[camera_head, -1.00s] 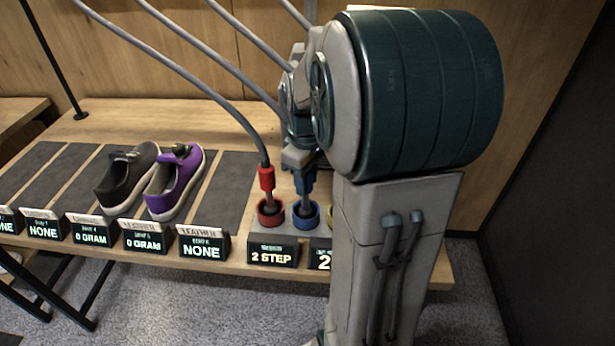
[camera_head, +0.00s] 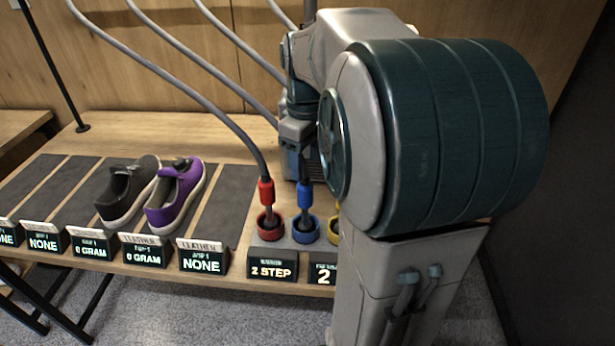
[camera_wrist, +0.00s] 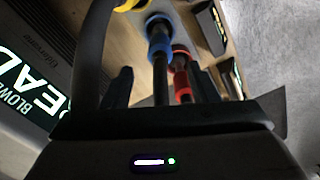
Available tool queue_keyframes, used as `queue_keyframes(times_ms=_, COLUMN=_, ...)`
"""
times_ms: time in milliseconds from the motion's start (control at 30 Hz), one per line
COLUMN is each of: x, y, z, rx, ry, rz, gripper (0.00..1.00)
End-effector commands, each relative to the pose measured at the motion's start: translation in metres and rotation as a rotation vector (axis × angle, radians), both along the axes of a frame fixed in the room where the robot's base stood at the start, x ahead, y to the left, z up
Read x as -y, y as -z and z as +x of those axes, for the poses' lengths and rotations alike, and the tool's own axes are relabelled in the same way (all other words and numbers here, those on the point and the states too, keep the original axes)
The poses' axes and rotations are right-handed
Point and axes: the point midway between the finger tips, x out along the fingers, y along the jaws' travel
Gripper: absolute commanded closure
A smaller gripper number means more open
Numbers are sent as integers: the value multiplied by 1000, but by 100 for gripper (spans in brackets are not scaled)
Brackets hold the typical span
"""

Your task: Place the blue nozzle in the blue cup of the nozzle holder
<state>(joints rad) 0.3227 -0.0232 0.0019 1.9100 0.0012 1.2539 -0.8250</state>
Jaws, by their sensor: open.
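The blue nozzle (camera_head: 305,196) stands upright with its lower end in the blue cup (camera_head: 306,236) of the nozzle holder (camera_head: 281,246). In the wrist view the blue nozzle (camera_wrist: 160,46) and blue cup (camera_wrist: 152,20) show beyond my fingers. My gripper (camera_wrist: 161,78) is open. Its two dark fingers stand apart on either side of the dark hose, with a gap to each. In the head view my gripper (camera_head: 298,158) is just behind and above the blue nozzle, partly hidden by my arm.
The red nozzle (camera_head: 266,193) stands in the red cup (camera_head: 270,227) just left. A yellow cup (camera_head: 334,231) at right is mostly behind my arm. Black and purple shoes (camera_head: 175,196) lie on dark mats to the left. Grey hoses hang overhead. A lit sign (camera_wrist: 32,98) is at left in the wrist view.

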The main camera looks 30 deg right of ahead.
Motion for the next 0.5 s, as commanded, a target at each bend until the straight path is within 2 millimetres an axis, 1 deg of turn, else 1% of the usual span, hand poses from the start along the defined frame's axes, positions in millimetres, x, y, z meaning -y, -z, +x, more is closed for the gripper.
queue_keyframes(times_ms=33, x=0, y=-8, z=1, rx=1, ry=0, rz=0, gripper=46)
queue_keyframes(times_ms=100, x=0, y=-16, z=1, rx=1, ry=0, rz=0, gripper=46)
queue_keyframes(times_ms=200, x=-1, y=-23, z=0, rx=1, ry=2, rz=0, gripper=46)
queue_keyframes(times_ms=267, x=-6, y=-23, z=-4, rx=7, ry=14, rz=-3, gripper=46)
queue_keyframes(times_ms=367, x=-25, y=-18, z=-16, rx=34, ry=67, rz=-8, gripper=46)
queue_keyframes(times_ms=467, x=-54, y=-4, z=-38, rx=84, ry=162, rz=-12, gripper=46)
queue_keyframes(times_ms=500, x=-65, y=3, z=-49, rx=105, ry=206, rz=-9, gripper=46)
